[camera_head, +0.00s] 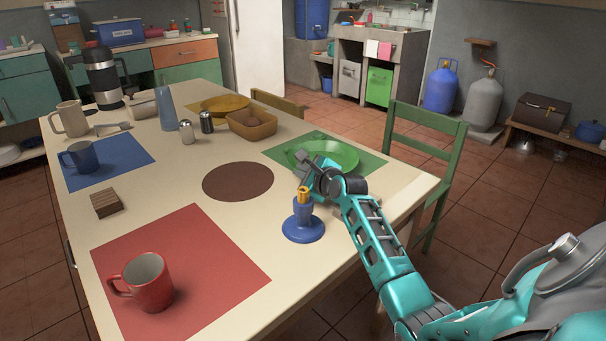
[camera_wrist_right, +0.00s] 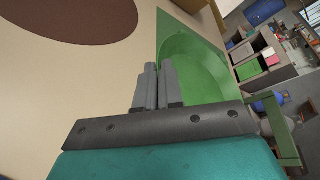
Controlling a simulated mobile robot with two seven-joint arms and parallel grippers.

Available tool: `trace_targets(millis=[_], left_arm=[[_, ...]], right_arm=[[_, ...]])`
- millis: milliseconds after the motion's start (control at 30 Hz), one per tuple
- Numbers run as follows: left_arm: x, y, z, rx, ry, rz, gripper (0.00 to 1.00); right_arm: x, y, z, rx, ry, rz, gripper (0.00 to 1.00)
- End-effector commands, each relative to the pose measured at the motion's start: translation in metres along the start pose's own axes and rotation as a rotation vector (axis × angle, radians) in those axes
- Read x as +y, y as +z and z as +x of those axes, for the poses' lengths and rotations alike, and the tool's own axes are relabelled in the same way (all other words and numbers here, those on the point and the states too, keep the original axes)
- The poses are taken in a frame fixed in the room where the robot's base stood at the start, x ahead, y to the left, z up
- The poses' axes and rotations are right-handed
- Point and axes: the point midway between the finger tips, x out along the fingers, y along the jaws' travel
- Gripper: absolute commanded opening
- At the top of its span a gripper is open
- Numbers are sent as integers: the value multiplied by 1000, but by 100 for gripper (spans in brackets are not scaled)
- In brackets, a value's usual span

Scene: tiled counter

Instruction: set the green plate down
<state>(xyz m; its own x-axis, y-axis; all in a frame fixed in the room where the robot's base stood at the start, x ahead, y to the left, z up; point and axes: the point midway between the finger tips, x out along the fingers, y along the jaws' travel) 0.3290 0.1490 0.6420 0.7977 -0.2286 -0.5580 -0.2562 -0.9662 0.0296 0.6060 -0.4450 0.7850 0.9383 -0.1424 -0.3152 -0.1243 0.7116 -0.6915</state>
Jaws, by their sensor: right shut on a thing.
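The green plate (camera_head: 335,152) is over the green placemat (camera_head: 282,151) at the right side of the table. My right gripper (camera_head: 303,168) reaches in from the right and is shut on the plate's near left rim. In the right wrist view the two fingers (camera_wrist_right: 158,85) are close together at the edge of the plate (camera_wrist_right: 198,62). The green placemat shows beside the plate there. The plate looks about level; I cannot tell whether it touches the mat. My left gripper is not in view.
A blue candle holder (camera_head: 303,222) stands near my right forearm. A brown round mat (camera_head: 238,181) lies to the left, bare. A brown basket (camera_head: 252,124) and a yellow plate (camera_head: 224,103) are behind. A green chair (camera_head: 428,150) stands at the table's right edge.

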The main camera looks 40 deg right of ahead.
Motion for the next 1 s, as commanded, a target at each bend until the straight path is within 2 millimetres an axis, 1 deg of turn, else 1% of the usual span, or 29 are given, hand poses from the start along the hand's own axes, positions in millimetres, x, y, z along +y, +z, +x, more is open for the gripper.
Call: trace_targets(millis=[33,133,367,467,567,667,900,1000], left_arm=[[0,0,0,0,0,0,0],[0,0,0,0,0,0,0],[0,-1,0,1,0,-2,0],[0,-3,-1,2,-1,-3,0],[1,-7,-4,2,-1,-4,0],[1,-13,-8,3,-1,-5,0],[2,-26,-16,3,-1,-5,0],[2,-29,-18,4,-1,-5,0]], right_arm=[[1,0,0,1,2,1,9],[0,0,0,1,2,1,18],[0,0,0,1,1,1,18],[0,0,-4,1,2,1,18],[0,1,-14,0,1,2,18],[-1,1,-31,1,2,1,18],[-1,2,-78,0,2,2,18],[-1,1,-95,1,2,0,18]])
